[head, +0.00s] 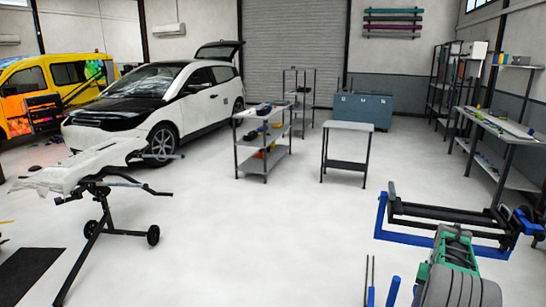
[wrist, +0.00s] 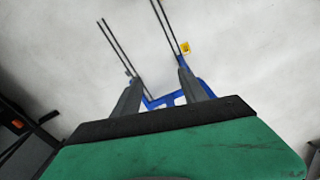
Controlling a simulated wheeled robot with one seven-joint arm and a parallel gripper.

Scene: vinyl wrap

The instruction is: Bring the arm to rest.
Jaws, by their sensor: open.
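My gripper (wrist: 157,72) shows in the wrist view as two grey fingers spread apart at the end of a green and black body. Nothing is between the fingers at their tips, and it holds nothing. Beyond them, lower down, is a blue frame with thin dark rods (wrist: 116,47) over the pale floor. In the head view my green and grey arm reaches in at the bottom right, and the fingers cannot be made out there.
A blue stand with black rollers (head: 381,215) is close beyond my arm. Thin rods on blue posts (head: 391,291) stand just left of it. A workbench (head: 508,132) lines the right wall. A small table (head: 347,126) and shelf cart (head: 251,140) stand mid-room. The central floor (head: 270,235) is clear.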

